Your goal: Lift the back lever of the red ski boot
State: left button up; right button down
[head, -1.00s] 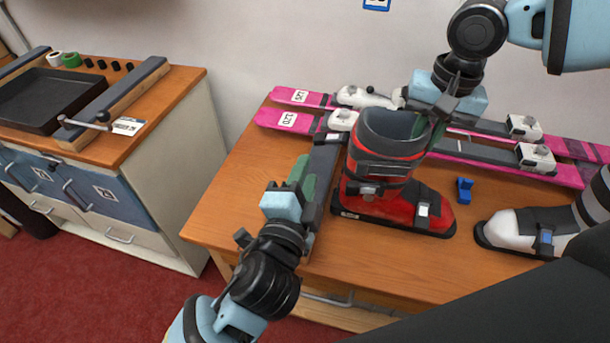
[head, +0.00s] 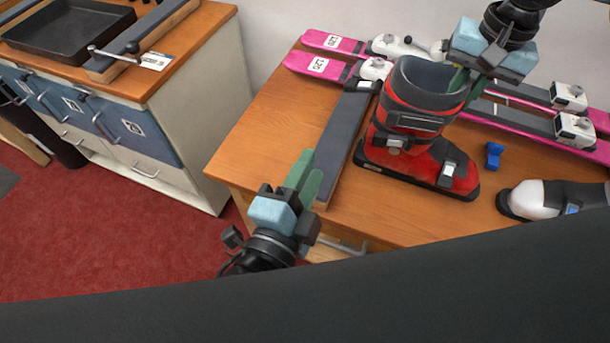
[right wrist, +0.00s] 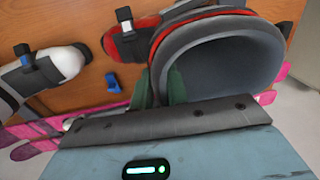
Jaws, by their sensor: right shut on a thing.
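The red ski boot (head: 418,159) stands upright on the wooden bench in the head view, toe to the right, with a grey cuff liner (right wrist: 215,65). My right gripper (head: 465,82) is at the far right rim of the cuff. In the right wrist view its green fingers (right wrist: 166,88) are shut on the cuff rim. My left gripper (head: 308,172) is open and empty by the bench's left front edge, left of the boot and apart from it. I cannot make out the back lever; the boot's rear is largely turned away.
A long dark bar (head: 345,145) lies between my left gripper and the boot. Pink skis (head: 325,66) with bindings lie behind the boot. A blue clip (head: 493,155) and a white boot (head: 528,198) are to the right. A cabinet (head: 150,130) with a black tray stands left.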

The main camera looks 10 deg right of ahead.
jog(key=shift+s+f, duration=0.1)
jog(key=shift+f, duration=0.05)
jog(key=c, duration=1.3)
grip_release()
jog(key=shift+r, duration=0.2)
jog(key=r, duration=0.7)
jog(key=shift+d+r, duration=0.3)
jog(key=shift+s+f, duration=0.1)
jog(key=shift+s, duration=0.05)
